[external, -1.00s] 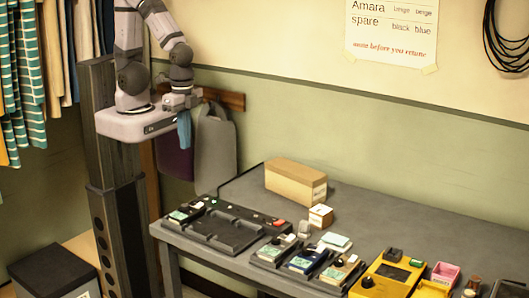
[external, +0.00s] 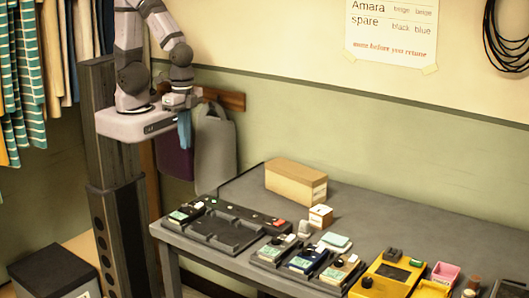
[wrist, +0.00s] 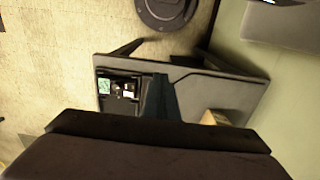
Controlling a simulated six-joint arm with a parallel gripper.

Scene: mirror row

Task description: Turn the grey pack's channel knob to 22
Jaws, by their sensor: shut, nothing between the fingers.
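Several small packs with pale green screens lie on the grey table. One pack (external: 186,213) sits in the left end of a dark tray (external: 228,240); it also shows small in the wrist view (wrist: 104,87). Three more stand in a row to the right: a pale one (external: 276,248), a dark blue one (external: 306,260) and a beige one (external: 341,270). I cannot tell for sure which is the grey pack. The channel knobs and their numbers are too small to read. My gripper (external: 184,146) hangs high at the left, shut and empty, apart from the packs; its teal fingers (wrist: 157,78) point toward the table.
A cardboard box (external: 296,182) and a small box (external: 320,216) stand toward the back of the table. Yellow boxes (external: 388,274) and a pink container (external: 445,273) are at the right. A black case (external: 52,270) is on the floor. Air between gripper and table looks clear.

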